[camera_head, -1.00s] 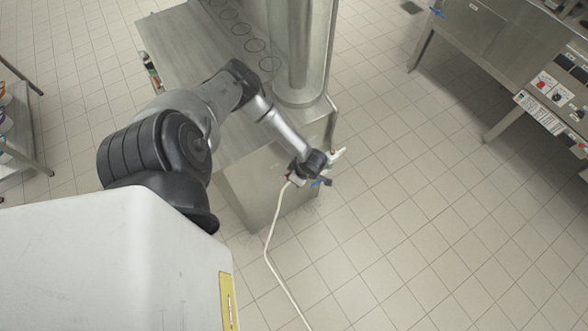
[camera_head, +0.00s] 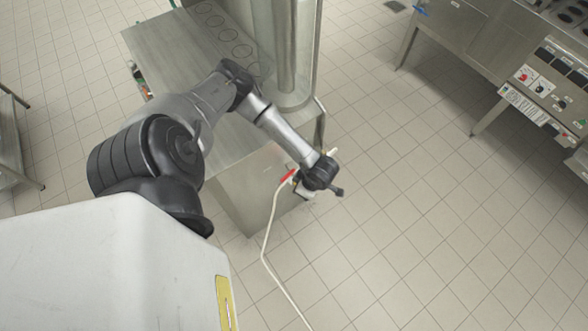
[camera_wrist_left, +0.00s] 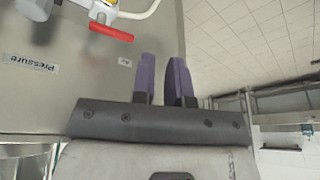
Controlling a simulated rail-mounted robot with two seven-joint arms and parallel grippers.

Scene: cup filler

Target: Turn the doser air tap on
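A red tap handle (camera_wrist_left: 111,31) shows at the top of the left wrist view, beside a yellow and white fitting (camera_wrist_left: 104,12) on the machine's steel panel. A red part with a white hose also shows in the head view (camera_head: 287,175), at the machine's front corner. My left gripper (camera_wrist_left: 162,80) has two purple fingers with a narrow gap and nothing between them. They are apart from the red handle, to its lower right in that view. In the head view my left wrist hides part of the fittings. My right gripper is not in view.
The steel machine (camera_head: 180,75) stands under my left arm. A white hose (camera_head: 266,240) hangs from its corner to the tiled floor. A "Pressure" label (camera_wrist_left: 31,63) is on the panel. Another steel unit (camera_head: 475,45) stands at upper right; open floor lies between.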

